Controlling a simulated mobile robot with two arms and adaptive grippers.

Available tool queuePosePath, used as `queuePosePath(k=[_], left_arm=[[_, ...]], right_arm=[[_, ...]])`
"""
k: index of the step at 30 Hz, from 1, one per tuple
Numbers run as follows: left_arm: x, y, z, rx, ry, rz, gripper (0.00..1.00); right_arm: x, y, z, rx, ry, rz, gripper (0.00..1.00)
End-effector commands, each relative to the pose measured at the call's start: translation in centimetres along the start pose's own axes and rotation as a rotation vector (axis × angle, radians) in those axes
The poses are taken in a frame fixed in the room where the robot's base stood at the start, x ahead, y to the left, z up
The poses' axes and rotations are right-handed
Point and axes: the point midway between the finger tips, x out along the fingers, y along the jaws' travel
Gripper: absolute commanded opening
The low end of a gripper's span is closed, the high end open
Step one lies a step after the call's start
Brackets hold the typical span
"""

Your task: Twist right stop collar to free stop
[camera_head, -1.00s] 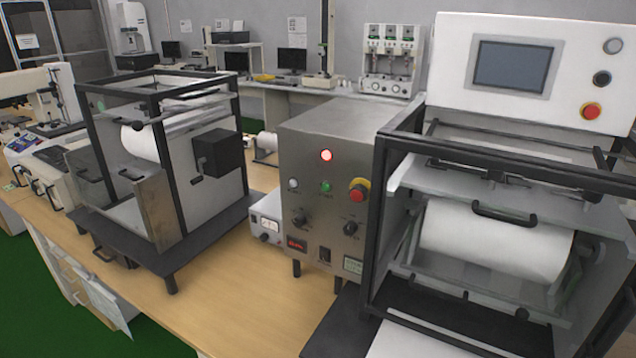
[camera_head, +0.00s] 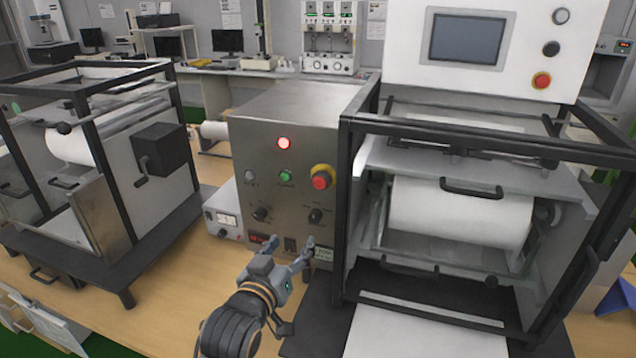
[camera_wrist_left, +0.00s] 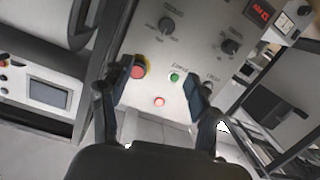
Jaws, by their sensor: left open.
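The control box (camera_head: 285,115) has a steel front. On it, a red stop button (camera_head: 320,182) sits in a yellow collar (camera_head: 323,170) at the right side. The red button (camera_wrist_left: 138,72) and part of its yellow collar (camera_wrist_left: 145,63) also show in the left wrist view, by the left fingertip. My left gripper (camera_head: 291,244) is open and empty in front of the lower part of the box, below the stop. In the left wrist view my left gripper (camera_wrist_left: 160,75) has its fingers spread with the box front beyond them. My right gripper is not in view.
A lit red lamp (camera_head: 284,143), a green button (camera_head: 285,175) and two black knobs share the panel. A black-framed roller machine (camera_head: 345,240) stands close on the right. Another framed machine (camera_head: 125,285) stands at left, with open table (camera_head: 180,310) between.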

Motion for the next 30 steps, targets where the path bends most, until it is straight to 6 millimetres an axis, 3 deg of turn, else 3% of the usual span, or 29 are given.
queuePosePath(k=[1,3,6,11,30], left_arm=[[0.1,0.9,-2.5,-0.005,0.056,0.02,0.61],[0.1,1.8,-4.6,-0.01,0.105,0.038,0.61],[0.2,2.4,-5.9,-0.013,0.136,0.05,0.61],[1.6,2.5,-6.3,-0.013,0.137,0.05,0.61],[11.9,2.9,-7.6,-0.013,0.134,0.049,0.61]], right_arm=[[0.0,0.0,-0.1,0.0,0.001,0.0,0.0],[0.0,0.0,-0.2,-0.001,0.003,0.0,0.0],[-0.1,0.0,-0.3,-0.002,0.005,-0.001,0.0],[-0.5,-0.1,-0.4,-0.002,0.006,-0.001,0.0],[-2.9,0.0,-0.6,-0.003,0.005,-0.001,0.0]])
